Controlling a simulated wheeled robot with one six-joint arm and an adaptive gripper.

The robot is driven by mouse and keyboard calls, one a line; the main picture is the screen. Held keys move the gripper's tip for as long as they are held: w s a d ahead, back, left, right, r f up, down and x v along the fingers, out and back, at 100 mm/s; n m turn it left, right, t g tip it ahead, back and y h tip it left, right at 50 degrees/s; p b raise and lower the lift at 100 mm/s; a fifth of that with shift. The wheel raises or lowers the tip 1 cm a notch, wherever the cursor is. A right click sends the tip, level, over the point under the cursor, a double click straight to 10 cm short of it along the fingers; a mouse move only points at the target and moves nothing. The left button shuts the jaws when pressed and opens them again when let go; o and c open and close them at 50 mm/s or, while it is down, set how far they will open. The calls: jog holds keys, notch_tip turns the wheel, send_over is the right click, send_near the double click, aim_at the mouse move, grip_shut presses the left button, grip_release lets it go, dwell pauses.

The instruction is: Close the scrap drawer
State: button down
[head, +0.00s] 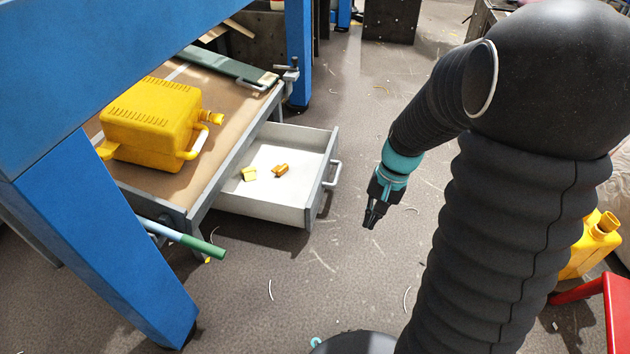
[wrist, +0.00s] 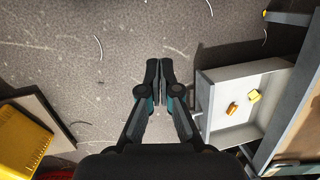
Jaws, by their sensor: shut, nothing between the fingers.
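The scrap drawer (head: 266,207) is pulled out from under the low workbench. It is a pale grey box with a white inside, and a yellow piece (head: 249,174) and an orange-brown piece (head: 280,171) lie in it. Its bar handle (head: 333,174) is on the front panel, facing my arm. My gripper (head: 371,222) is shut and empty, pointing down, to the right of the handle and apart from it. In the wrist view my shut fingers (wrist: 159,66) are over bare floor, and the drawer (wrist: 243,98) lies to their right.
A blue post (head: 110,240) stands at the left. Another yellow can (head: 592,245) and a red object (head: 604,300) are at the right. Floor before the drawer is clear.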

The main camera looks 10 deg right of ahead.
jog(key=w+d+f+m+t+y+p, duration=0.1)
jog(key=w+f+m+y+p, duration=0.15)
jog(key=w+f+m, duration=0.5)
jog(key=w+d+f+m+y+p, duration=0.1)
jog(key=w+f+m+y, duration=0.25)
jog(key=w+f, duration=0.7)
jog(key=m+t, duration=0.3)
jog(key=m, duration=0.3)
send_near(312, 208)
jog(key=x, duration=0.5)
jog(key=shift+s+a+p, duration=0.15)
jog(key=shift+s+p, duration=0.05)
jog(key=shift+p, duration=0.1)
jog(key=shift+w+a+f, duration=0.1)
jog(key=shift+w+a, duration=0.05)
jog(key=shift+a, duration=0.2)
